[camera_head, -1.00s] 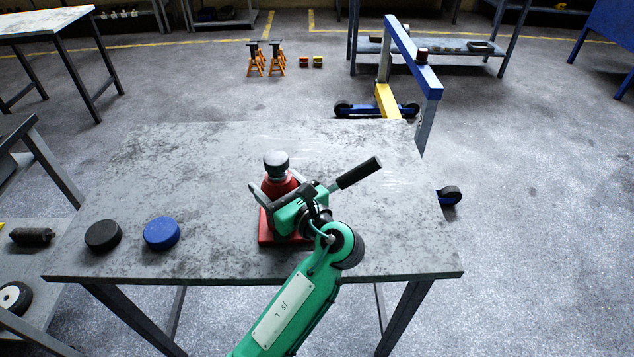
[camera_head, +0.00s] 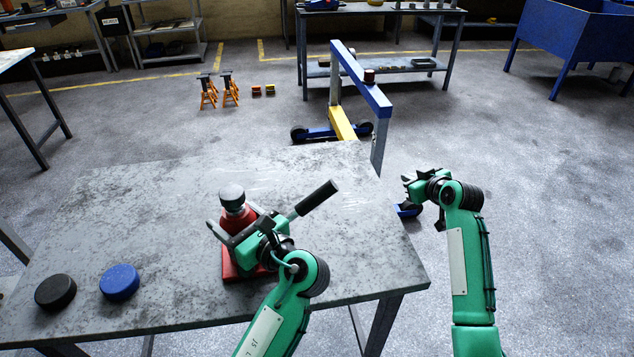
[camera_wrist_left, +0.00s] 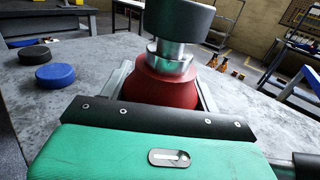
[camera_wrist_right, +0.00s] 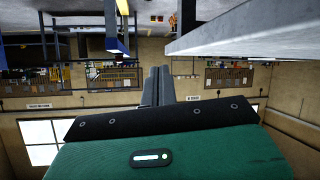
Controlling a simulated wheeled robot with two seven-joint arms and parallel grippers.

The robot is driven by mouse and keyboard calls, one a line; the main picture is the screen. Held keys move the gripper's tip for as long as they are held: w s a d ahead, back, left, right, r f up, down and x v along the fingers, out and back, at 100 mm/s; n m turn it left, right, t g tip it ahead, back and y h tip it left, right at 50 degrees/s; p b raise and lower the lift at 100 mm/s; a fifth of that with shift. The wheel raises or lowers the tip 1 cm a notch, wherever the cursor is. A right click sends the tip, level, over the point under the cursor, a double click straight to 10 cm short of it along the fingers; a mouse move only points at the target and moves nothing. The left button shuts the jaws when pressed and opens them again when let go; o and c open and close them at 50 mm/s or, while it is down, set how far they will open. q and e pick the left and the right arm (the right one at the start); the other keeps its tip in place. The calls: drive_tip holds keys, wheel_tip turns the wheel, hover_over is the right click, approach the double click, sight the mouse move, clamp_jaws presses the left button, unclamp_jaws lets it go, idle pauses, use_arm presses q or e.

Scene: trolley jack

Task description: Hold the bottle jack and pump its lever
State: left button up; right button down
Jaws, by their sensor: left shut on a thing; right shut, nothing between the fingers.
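The red bottle jack (camera_head: 238,220), with a dark round cap on a silver neck, stands upright on the table. My left gripper (camera_head: 236,232) is shut around its red body, which also shows between the fingers in the left wrist view (camera_wrist_left: 165,82). The jack's lever (camera_head: 315,198), a metal rod with a black grip, slants up to the right; its lower end is hidden behind my left gripper. My right gripper (camera_head: 407,184) is shut and empty, out beyond the table's right edge, right of the lever and apart from it. Its closed fingers show in the right wrist view (camera_wrist_right: 157,86).
A black puck (camera_head: 55,292) and a blue puck (camera_head: 119,282) lie on the grey table (camera_head: 150,220) at left. A blue and yellow hoist (camera_head: 360,80) stands behind the table. The table's back and right parts are clear.

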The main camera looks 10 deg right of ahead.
drive_tip(key=a+r+n+g+y, duration=0.3)
drive_tip(key=a+r+n+y, duration=0.45)
drive_tip(key=a+r, duration=1.05)
drive_tip(key=s+a+r+n+g+h, duration=0.1)
drive_tip(key=s+a+r+n+g, duration=0.2)
drive_tip(key=s, duration=0.5)
drive_tip(key=s+a+r+n+g+h, duration=0.1)
drive_tip(key=s+a+r+n+g, duration=0.2)
drive_tip(key=s+r+n+g, duration=0.2)
drive_tip(key=s+n+g, duration=0.1)
drive_tip(key=s, duration=0.2)
drive_tip(key=shift+r+g, duration=0.15)
drive_tip(key=shift+g, duration=0.15)
drive_tip(key=shift+a, duration=0.1)
hover_over(317, 194)
drive_tip(key=s+a, duration=0.1)
drive_tip(key=a, duration=0.2)
wheel_tip(317, 194, down, 8)
drive_tip(key=shift+w+d+f, duration=0.15)
drive_tip(key=shift+d+f, duration=0.35)
drive_tip(key=shift+d, duration=0.05)
drive_tip(key=shift+w+d+f, duration=0.15)
drive_tip(key=shift+d+f, duration=0.35)
drive_tip(key=shift+d, duration=0.05)
drive_tip(key=shift+w+d+f, duration=0.15)
drive_tip(key=shift+d+f, duration=0.25)
drive_tip(key=shift+f, duration=0.1)
